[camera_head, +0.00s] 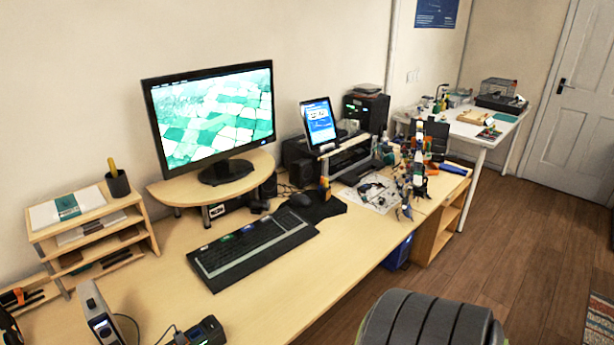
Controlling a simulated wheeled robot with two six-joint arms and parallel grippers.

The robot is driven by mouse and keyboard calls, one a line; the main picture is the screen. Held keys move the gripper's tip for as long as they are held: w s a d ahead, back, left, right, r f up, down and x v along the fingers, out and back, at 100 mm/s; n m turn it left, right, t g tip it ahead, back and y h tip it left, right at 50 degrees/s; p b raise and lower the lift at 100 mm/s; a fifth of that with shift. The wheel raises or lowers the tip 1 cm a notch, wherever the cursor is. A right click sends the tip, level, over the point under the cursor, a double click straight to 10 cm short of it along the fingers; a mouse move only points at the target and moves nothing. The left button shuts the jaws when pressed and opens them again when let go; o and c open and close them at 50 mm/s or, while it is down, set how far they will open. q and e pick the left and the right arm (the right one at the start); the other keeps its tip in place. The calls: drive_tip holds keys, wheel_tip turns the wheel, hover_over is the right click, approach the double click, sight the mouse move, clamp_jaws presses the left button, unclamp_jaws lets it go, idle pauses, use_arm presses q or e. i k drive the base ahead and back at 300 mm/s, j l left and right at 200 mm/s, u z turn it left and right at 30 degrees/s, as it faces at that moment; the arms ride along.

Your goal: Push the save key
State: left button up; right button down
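A black keyboard (252,246) lies on the wooden desk, angled, in front of the monitor. Some green-lit spots show along its far edge. No single key can be read as a save key at this size. A small dark device (205,332) with a lit face sits at the bottom edge, partly cut off. The monitor (212,112) shows a green and white patchwork picture. A tablet (319,123) with a blue screen stands to its right. Neither of my grippers is in view.
A black mouse (300,200) lies right of the keyboard. A wooden shelf rack (92,250) and a grey box (100,312) stand at left. Tools and parts (418,165) crowd the desk's right end. A dark ribbed chair back (425,322) is at front. The desk before the keyboard is clear.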

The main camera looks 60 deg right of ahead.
sight(249, 226)
drive_tip(key=l+z, duration=0.1)
drive_tip(key=z, duration=1.4)
drive_tip(key=k+l, duration=0.05)
drive_tip(key=l, duration=0.05)
